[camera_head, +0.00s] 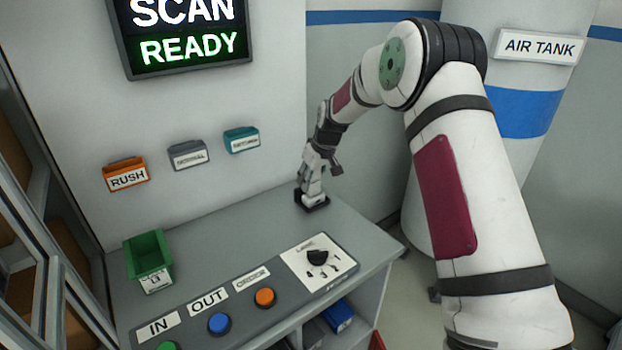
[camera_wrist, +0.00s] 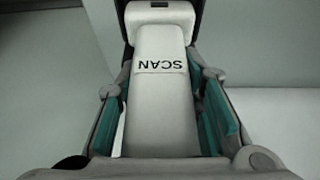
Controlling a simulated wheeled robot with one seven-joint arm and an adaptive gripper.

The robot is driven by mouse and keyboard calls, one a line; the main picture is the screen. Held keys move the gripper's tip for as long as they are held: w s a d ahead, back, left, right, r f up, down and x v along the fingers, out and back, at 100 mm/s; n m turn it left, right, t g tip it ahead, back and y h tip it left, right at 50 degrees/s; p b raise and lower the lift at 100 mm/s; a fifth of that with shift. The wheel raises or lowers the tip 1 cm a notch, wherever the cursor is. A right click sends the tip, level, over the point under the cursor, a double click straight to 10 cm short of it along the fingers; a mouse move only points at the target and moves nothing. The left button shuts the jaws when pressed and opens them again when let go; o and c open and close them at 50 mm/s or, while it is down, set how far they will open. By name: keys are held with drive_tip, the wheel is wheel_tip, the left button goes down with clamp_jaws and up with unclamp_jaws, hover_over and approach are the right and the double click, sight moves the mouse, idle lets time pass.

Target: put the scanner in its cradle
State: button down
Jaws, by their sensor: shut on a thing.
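The scanner (camera_wrist: 162,98) is white with a SCAN label, upside down in the wrist view. It lies between the teal-padded fingers of my gripper (camera_wrist: 163,112), which is shut on it. In the head view my gripper (camera_head: 313,172) is low over the far right part of the bench. A small dark base (camera_head: 314,204), which looks like the cradle, is on the bench right under it. The scanner's lower end is at this base, but I cannot tell whether it is seated or just above.
The grey bench (camera_head: 225,228) is clear around my gripper. A green bin (camera_head: 148,255) stands at the left. Wall holders, including an orange RUSH one (camera_head: 126,174), hang behind.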

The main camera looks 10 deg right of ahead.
drive_tip(key=c, duration=1.1)
unclamp_jaws()
drive_tip(key=shift+f, duration=0.1)
drive_tip(key=s+r, duration=0.7)
drive_tip(key=r, duration=0.2)
drive_tip(key=s+r, duration=0.6)
drive_tip(key=r, duration=0.4)
drive_tip(key=s+r+m+h, duration=0.1)
drive_tip(key=s+r, duration=0.1)
drive_tip(key=s, duration=0.5)
drive_tip(key=s+r+m+h, duration=0.1)
drive_tip(key=s+r, duration=0.2)
drive_tip(key=s, duration=0.4)
drive_tip(key=s+f+m, duration=0.1)
drive_tip(key=s+f, duration=0.1)
drive_tip(key=s, duration=0.8)
drive_tip(key=s+f+m, duration=0.1)
drive_tip(key=s, duration=1)
drive_tip(key=shift+s+d+f+t+b, duration=0.2)
drive_tip(key=shift+f+t+b, duration=0.1)
drive_tip(key=shift+f, duration=0.1)
